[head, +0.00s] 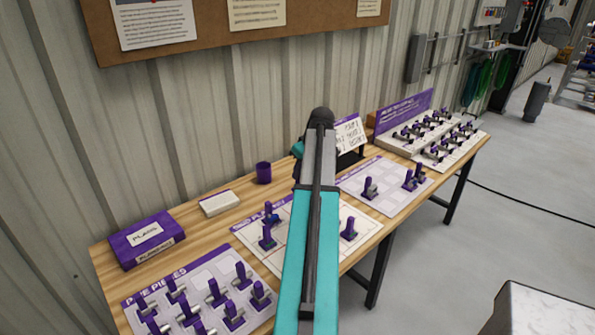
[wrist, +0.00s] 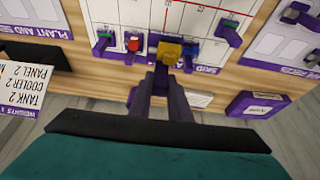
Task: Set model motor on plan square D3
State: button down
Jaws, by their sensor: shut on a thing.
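The white plan board (head: 338,251) lies mid-bench in the head view, partly hidden by my arm. Its red-lined grid (wrist: 176,16) shows in the wrist view. Square labels are too small to read. My gripper (wrist: 169,68) is shut on a small piece with a yellow part (wrist: 170,50), near the board's edge. I cannot tell from its look whether it is the model motor, nor whether it touches the board. A red-marked piece (wrist: 133,43) is at its left and a blue-marked piece (wrist: 190,53) close at its right. In the head view my arm hides the gripper.
A board of pipe pieces (head: 143,298) lies front left, another board (head: 355,187) right of the plan. Purple pieces (head: 348,228) stand on the plan. A purple box (head: 143,240), white box (head: 220,203), purple cup (head: 263,172) and lettered sign (head: 350,133) stand along the back.

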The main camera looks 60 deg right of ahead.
jog(key=shift+f+b, duration=1.35)
jog(key=shift+f, duration=1.4)
jog(key=shift+f, duration=0.2)
jog(key=shift+f+b, duration=1.25)
jog(key=shift+f, duration=1.25)
jog(key=shift+f, duration=0.1)
jog(key=shift+f+b, duration=0.85)
jog(key=shift+f, duration=0.85)
jog(key=shift+f+b, duration=0.3)
jog(key=shift+f, duration=0.4)
jog(key=c, duration=1.6)
grip_release()
